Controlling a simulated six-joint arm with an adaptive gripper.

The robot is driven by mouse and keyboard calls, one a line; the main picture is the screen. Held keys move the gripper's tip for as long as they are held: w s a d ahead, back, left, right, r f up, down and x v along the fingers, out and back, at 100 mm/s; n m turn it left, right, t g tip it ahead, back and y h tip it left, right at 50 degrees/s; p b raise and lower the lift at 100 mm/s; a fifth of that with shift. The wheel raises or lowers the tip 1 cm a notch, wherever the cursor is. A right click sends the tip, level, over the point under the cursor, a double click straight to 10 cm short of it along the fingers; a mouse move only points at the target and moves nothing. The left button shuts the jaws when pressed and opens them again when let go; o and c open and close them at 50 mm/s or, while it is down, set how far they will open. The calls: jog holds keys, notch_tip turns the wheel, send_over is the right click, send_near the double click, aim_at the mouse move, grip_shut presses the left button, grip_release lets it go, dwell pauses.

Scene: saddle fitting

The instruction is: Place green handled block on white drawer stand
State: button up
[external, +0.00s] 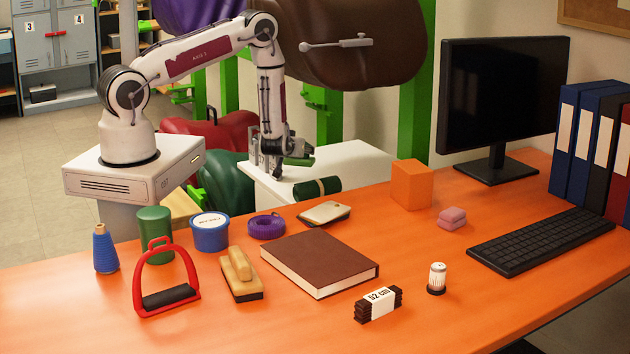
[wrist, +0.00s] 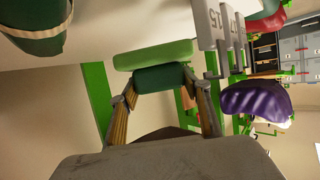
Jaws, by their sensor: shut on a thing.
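My gripper (external: 279,170) is shut on the green handled block (external: 301,161) over the white drawer stand (external: 345,162). In the wrist view my gripper (wrist: 160,82) has its fingers on either side of the dark green handle; the light green body of the block (wrist: 152,54) lies beyond it. The block's body overlaps the edge of the pale stand top (wrist: 110,25) there. I cannot tell whether the block touches the stand. The fingers hide part of the block in the external view.
A dark green roll with a tan band (external: 317,188) lies on the stand's near side; it also shows in the wrist view (wrist: 40,35). Bare stand top lies right of my gripper. The orange desk (external: 100,320) in front holds a book, stirrup, brush and other items.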

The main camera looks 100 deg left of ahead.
jog(key=shift+f, duration=0.15)
jog(key=shift+f, duration=3.2)
jog(key=shift+f, duration=0.6)
jog(key=o, duration=1.3)
jog(key=shift+d, duration=0.1)
jog(key=shift+v, duration=5.9)
jog(key=shift+w, duration=0.1)
